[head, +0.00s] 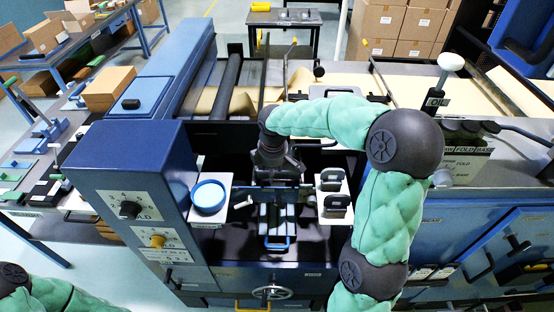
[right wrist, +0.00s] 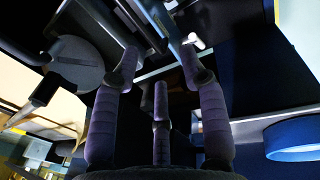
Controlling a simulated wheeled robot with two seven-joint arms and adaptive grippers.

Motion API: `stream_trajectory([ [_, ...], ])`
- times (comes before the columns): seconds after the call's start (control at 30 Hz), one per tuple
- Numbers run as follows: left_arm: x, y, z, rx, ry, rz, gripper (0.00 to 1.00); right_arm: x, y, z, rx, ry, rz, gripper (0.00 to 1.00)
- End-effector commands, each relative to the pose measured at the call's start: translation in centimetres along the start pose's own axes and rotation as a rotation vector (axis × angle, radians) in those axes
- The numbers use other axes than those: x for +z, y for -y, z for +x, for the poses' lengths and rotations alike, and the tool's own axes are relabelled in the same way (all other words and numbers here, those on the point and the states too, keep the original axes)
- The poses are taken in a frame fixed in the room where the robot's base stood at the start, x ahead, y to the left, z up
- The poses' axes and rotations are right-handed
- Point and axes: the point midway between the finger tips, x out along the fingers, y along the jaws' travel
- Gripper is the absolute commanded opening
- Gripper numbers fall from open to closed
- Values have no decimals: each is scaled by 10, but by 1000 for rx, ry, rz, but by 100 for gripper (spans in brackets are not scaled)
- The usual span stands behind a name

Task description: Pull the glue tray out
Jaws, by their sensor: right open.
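What looks like the glue tray (head: 278,222) sits in the dark recess at the middle of the blue machine in the head view. It is a narrow grey-blue piece with a blue loop handle (head: 277,244) at its front. My right arm reaches in from the right, and my right gripper (head: 274,182) hangs over the recess, behind the handle and apart from it. Its fingers show spread and empty in the right wrist view (right wrist: 155,70). The tray's rear is hidden under my gripper. Of my left arm, only a part shows at the bottom left corner; its gripper is out of view.
A round blue dish (head: 208,196) on a white plate stands left of the recess; it also shows in the right wrist view (right wrist: 298,138). Black-handled pieces (head: 334,193) stand on a white plate to the right. A handwheel (head: 272,292) sticks out below the recess.

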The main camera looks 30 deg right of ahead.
Motion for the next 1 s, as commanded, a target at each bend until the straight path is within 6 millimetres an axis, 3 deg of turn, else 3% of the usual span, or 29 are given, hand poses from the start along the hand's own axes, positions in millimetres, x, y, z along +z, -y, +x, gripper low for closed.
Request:
stream_trajectory([
  [0.03, 1, -1, -4, 0, 2, 0, 40, 6, -7, -17, 15, 14, -16, 43],
  [0.1, 1, -2, -5, 0, 2, 0, 40, 11, -12, -27, 24, 30, -34, 43],
  [0.2, 1, -1, -3, 0, 2, 0, 40, 15, -14, -28, 27, 39, -42, 43],
  [0.7, 0, 6, 18, 0, 1, -1, 40, 18, -15, 53, 24, 40, -42, 43],
  [1.0, -1, 8, 23, 0, 1, -1, 40, 18, -16, 75, 26, 38, -41, 43],
])
